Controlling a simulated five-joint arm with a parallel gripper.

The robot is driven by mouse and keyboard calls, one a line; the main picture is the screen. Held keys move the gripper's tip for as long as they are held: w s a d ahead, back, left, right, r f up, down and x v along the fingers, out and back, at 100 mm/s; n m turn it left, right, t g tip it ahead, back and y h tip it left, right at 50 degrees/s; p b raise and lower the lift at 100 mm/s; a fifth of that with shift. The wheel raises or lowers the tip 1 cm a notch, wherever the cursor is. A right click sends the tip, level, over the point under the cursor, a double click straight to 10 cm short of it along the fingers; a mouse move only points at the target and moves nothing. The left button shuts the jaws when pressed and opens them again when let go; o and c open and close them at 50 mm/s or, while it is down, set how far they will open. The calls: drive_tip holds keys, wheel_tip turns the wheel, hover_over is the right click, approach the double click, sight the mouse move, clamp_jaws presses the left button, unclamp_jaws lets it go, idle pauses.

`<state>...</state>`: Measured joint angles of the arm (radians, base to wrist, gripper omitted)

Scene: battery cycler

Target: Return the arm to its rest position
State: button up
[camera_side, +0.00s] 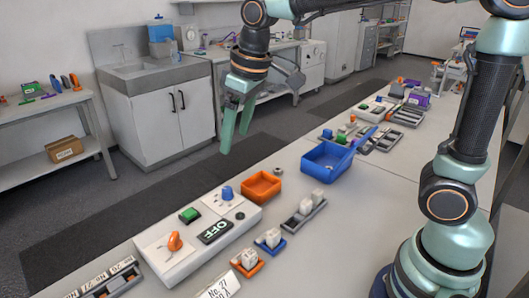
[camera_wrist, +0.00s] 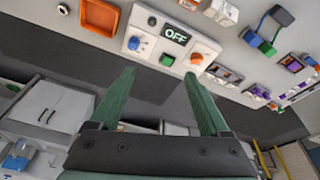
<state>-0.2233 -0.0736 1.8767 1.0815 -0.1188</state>
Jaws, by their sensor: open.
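My arm is raised over the bench, with its base at the right in the side view. My gripper (camera_side: 236,120) hangs in the air beyond the far edge of the bench, with its green fingers pointing down. In the wrist view my gripper (camera_wrist: 160,100) shows two green fingers spread apart with nothing between them. The cycler box (camera_side: 165,262) on the bench has a display reading OFF (camera_side: 216,231), a green button (camera_side: 190,215), an orange knob (camera_side: 175,242) and a blue knob (camera_side: 227,193).
An orange bin (camera_side: 261,186) and a blue bin (camera_side: 327,160) stand on the bench past the cycler. Small trays with white blocks (camera_side: 304,214) sit in front of them. The floor (camera_side: 150,195) below my gripper is clear. A sink cabinet (camera_side: 165,125) stands behind.

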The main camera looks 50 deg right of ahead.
drive_tip(key=s+d+f+m+t, duration=0.1)
drive_tip(key=s+d+m+t, duration=0.1)
drive_tip(key=s+d, duration=0.6)
drive_tip(key=shift+s+d+f+m+t+h, duration=0.3)
drive_tip(key=shift+s+m, duration=0.6)
drive_tip(key=shift+s, duration=0.1)
drive_tip(key=o, duration=0.3)
drive_tip(key=shift+s+d+f, duration=0.1)
drive_tip(key=shift+s, duration=0.05)
drive_tip(key=n+g, duration=0.6)
drive_tip(key=n, duration=3)
hover_over(274, 233)
wheel_tip(274, 233, down, 6)
drive_tip(key=f, duration=0.1)
wheel_tip(274, 233, down, 9)
drive_tip(key=shift+r, duration=0.1)
